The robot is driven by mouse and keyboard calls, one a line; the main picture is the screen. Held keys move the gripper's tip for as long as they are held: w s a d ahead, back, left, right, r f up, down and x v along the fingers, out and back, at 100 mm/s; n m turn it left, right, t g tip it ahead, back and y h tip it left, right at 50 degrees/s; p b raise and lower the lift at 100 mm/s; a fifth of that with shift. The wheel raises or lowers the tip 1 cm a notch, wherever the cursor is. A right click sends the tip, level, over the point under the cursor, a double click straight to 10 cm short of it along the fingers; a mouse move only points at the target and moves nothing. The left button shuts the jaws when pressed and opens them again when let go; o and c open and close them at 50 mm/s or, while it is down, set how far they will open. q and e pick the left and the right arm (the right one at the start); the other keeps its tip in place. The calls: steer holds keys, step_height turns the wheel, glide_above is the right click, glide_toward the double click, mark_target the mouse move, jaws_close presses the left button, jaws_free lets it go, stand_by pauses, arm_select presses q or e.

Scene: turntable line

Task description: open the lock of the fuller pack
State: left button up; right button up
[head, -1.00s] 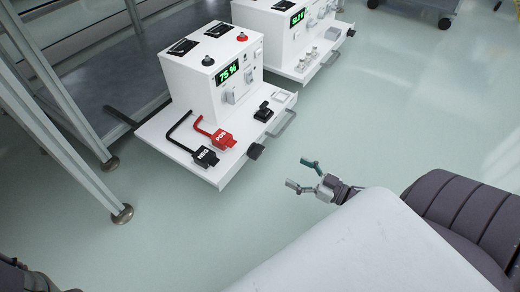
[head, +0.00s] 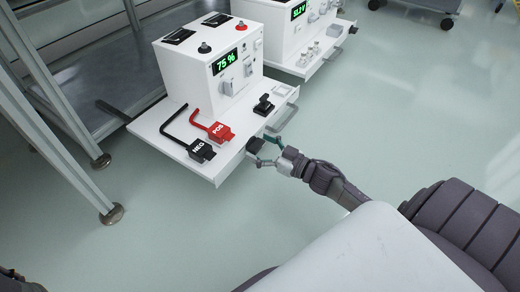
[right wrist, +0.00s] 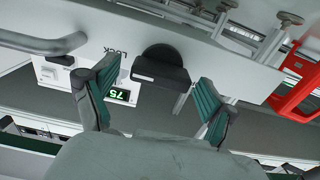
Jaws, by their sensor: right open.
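The near white pack (head: 212,80) shows a green "75 %" display (head: 224,61). Its black lock knob (head: 254,146) sits on the front edge of its shelf. In the right wrist view the knob (right wrist: 160,66) stands out from the white panel beside the printed word LOCK, and the display reads upside down. My right gripper (head: 263,152) is open at the knob. In the right wrist view its two green-padded fingers lie either side of the knob, with visible gaps.
A black NEG plug (head: 200,151) and a red POS plug (head: 220,132) lie on the shelf. A metal handle (head: 286,117) is right of the knob. Open floor lies to the right.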

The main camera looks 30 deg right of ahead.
steer(key=c, duration=1.2)
steer(key=shift+o, duration=0.2)
